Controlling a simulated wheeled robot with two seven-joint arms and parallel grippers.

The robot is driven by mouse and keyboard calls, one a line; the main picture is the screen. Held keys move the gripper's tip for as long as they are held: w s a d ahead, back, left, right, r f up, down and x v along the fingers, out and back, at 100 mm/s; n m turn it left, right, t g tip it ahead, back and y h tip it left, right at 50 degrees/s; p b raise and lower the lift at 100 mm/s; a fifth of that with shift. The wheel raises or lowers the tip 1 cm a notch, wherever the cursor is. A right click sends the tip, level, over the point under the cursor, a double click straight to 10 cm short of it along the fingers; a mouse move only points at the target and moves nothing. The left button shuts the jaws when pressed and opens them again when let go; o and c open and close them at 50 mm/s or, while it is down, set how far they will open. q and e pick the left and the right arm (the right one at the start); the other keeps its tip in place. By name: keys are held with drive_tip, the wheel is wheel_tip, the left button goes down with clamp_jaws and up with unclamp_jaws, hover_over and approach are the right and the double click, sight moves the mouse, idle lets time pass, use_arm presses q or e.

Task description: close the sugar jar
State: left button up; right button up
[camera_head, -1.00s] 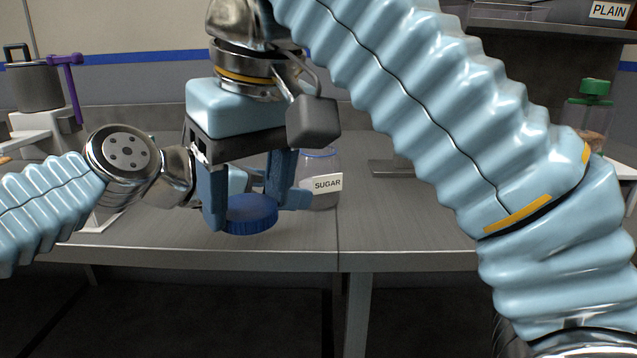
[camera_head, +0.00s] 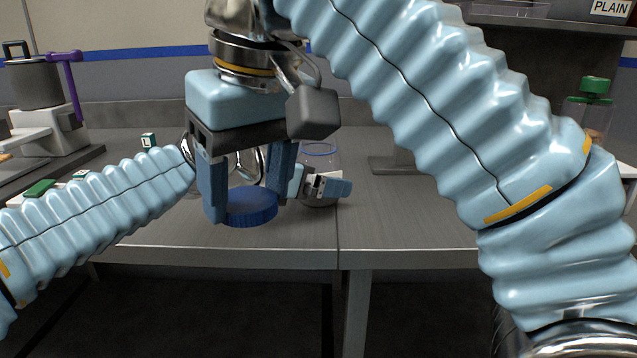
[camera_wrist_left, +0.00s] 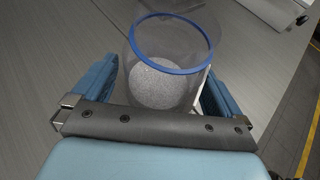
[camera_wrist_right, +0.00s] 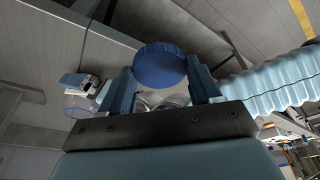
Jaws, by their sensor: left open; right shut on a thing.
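My right gripper (camera_head: 246,195) is shut on a round blue lid (camera_head: 250,207), held above the front of the worktop. The lid also shows between the fingers in the right wrist view (camera_wrist_right: 159,66). The clear sugar jar (camera_head: 320,160) stands upright on the worktop to the right of the lid, its blue rim open at the top. In the left wrist view the jar (camera_wrist_left: 172,70) holds white sugar and sits between the two fingers of my open left gripper (camera_wrist_left: 160,90). I cannot tell whether the fingers touch it. The left fingers partly cover the jar's label in the head view.
Small green blocks (camera_head: 40,188) lie behind my left arm. A green-topped jar (camera_head: 592,100) stands at the right. The worktop (camera_head: 410,220) right of the sugar jar is clear.

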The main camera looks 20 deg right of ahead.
use_arm(q)
drive_tip(key=shift+w+d+f, duration=0.2)
drive_tip(key=shift+w+d, duration=0.05)
drive_tip(key=shift+d, duration=0.15)
drive_tip(key=c, duration=1.2)
drive_tip(key=shift+c, duration=0.2)
drive_tip(key=shift+r, duration=0.15)
use_arm(e)
drive_tip(key=shift+r, duration=0.15)
